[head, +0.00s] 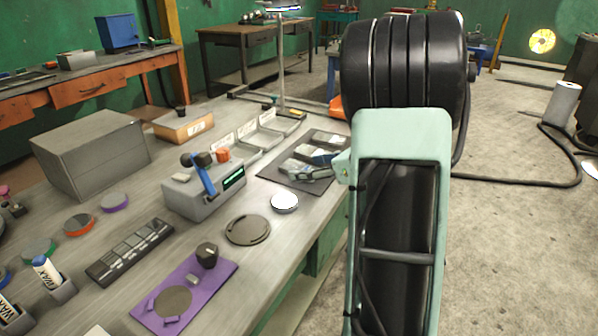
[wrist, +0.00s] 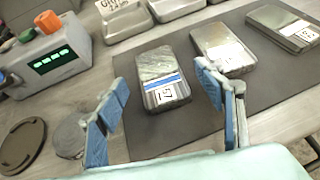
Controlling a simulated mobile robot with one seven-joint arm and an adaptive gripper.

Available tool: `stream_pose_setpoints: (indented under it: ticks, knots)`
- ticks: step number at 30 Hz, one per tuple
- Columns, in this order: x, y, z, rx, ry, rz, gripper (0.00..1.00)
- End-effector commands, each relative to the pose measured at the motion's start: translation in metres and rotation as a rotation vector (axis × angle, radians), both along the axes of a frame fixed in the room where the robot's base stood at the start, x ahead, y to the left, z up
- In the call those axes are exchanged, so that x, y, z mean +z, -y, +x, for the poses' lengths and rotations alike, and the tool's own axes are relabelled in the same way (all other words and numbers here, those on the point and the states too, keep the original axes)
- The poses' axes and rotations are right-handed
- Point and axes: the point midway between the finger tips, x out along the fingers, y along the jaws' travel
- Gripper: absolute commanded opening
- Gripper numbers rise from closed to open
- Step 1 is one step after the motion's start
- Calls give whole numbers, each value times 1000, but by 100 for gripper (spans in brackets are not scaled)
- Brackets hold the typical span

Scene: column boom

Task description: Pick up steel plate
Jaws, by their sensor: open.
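Three flat rectangular metal plates with labels lie on a dark mat (wrist: 210,125). The nearest plate (wrist: 158,66) has a blue stripe and a white label with unclear print. A second plate (wrist: 222,48) and a third plate (wrist: 284,27) lie to its right. I cannot tell from the labels which is the steel one. My gripper (wrist: 164,92) is open and empty, with its blue-padded fingers either side of the nearest plate in the picture, apart from it. In the head view, my gripper (head: 320,163) is over the mat (head: 273,171) and partly hides the plates.
A grey box with a green display (head: 205,192) stands left of the mat. Metal trays with cards (head: 246,145) lie behind it. A round silver disc (head: 284,203) and a dark round dish (head: 247,230) lie in front. A purple mat (head: 215,280) is nearer.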

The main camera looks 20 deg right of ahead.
Motion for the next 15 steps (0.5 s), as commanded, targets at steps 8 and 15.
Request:
stream_pose_setpoints:
  ticks: [8, 15]
  knots:
    - [-6, -6, 11, 0, 0, 0, 63]
    - [-6, -6, 11, 0, 0, 0, 42]
